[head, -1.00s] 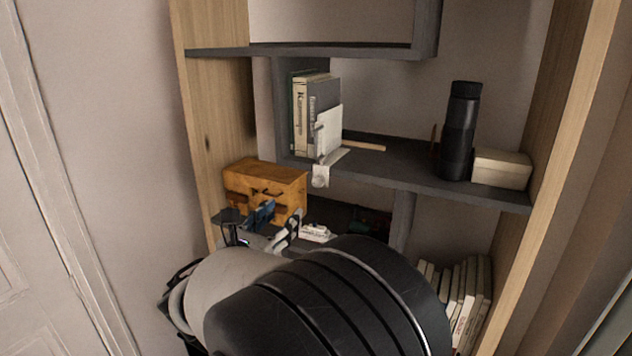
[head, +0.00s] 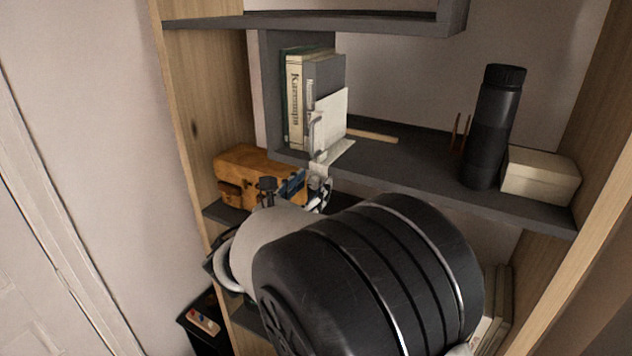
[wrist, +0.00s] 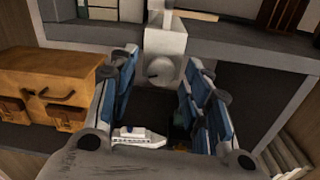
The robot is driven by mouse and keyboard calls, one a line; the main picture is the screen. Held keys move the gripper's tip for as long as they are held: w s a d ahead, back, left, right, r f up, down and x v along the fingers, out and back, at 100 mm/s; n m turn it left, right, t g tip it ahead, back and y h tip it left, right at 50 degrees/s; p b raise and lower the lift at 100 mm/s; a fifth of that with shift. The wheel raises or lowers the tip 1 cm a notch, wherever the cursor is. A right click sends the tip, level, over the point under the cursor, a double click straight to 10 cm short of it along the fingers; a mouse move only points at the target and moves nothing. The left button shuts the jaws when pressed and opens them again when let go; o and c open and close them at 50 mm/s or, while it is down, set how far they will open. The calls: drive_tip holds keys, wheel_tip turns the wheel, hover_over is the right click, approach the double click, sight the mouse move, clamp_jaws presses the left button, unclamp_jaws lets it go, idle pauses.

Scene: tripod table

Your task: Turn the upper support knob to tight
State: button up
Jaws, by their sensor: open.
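A white support (head: 318,140) is fixed at the front edge of the middle shelf, beside some books. In the wrist view its white block (wrist: 166,44) hangs over the shelf edge and bears a round pale knob (wrist: 160,71) with a slot-like mark. I cannot tell from these views whether this is the upper knob. My gripper (wrist: 162,62) is open, its blue-padded fingers on either side of the knob, with nothing held between them. Contact with the knob is not visible. In the head view my gripper (head: 293,188) is just below the support, partly hidden by my arm.
A wooden box (head: 248,172) stands left of my gripper. A white toy ship (wrist: 138,137) lies on the lower shelf, seen between the fingers. A black bottle (head: 492,128) and a cream box (head: 540,176) stand right on the middle shelf (head: 420,172).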

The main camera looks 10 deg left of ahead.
drive_tip(key=shift+s+a+r, duration=0.1)
drive_tip(key=shift+s+r, duration=0.05)
drive_tip(key=shift+s, duration=0.25)
drive_tip(key=shift+c, duration=0.5)
drive_tip(key=shift+w, duration=0.15)
drive_tip(key=c, duration=0.4)
clamp_jaws()
